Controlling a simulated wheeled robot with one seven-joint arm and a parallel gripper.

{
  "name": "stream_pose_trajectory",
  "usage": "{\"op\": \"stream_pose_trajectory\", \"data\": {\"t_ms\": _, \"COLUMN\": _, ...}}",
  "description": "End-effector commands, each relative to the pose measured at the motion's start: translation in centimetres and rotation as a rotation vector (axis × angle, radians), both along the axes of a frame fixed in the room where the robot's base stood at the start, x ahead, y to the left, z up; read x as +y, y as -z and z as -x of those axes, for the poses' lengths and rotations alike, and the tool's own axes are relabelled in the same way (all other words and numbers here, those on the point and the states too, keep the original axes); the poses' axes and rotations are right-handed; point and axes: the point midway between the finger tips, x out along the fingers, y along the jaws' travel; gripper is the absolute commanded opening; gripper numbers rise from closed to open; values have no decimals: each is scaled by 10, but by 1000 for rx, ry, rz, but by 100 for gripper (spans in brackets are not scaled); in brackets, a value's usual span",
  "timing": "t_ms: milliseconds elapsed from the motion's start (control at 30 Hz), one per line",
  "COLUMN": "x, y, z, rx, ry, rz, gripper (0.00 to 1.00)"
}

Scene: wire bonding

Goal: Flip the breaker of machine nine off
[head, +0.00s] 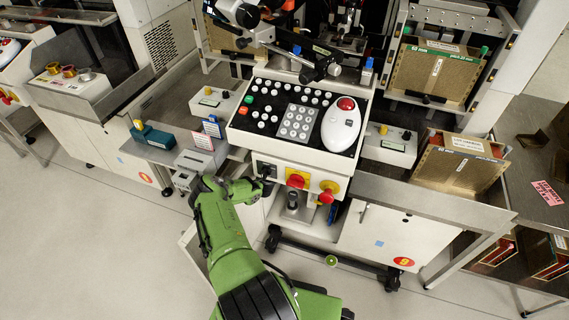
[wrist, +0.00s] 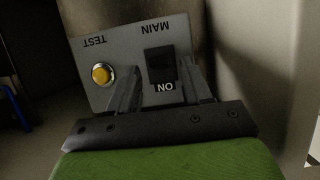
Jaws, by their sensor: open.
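In the wrist view the breaker (wrist: 160,64) is a black rocker on a grey plate (wrist: 120,60), seen upside down. It has the word MAIN on its far side and ON on the side nearest me. My gripper (wrist: 163,82) is open, with one finger to each side of the breaker in the picture; I cannot tell whether either touches. In the head view my gripper (head: 262,187) is at the front of the middle machine (head: 375,232), which bears a red oval label with a 9. There the breaker is small and mostly hard to make out.
A yellow TEST button (wrist: 102,74) sits left of the breaker. On the machine's front are a red knob on yellow (head: 298,179) and a red-and-yellow stop button (head: 327,192). Clear floor lies at lower left.

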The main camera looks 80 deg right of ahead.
Motion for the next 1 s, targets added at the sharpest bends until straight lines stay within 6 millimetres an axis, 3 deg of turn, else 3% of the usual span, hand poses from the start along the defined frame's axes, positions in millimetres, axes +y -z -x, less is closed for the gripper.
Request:
{"op": "stream_pose_trajectory", "data": {"t_ms": 367, "x": -9, "y": 3, "z": 1, "rx": 1, "ry": 0, "rz": -1, "gripper": 47}}
{"op": "stream_pose_trajectory", "data": {"t_ms": 667, "x": -9, "y": 3, "z": 1, "rx": 1, "ry": 0, "rz": -1, "gripper": 1}}
{"op": "stream_pose_trajectory", "data": {"t_ms": 1000, "x": -8, "y": 11, "z": 1, "rx": 11, "ry": -3, "rz": 100, "gripper": 0}}
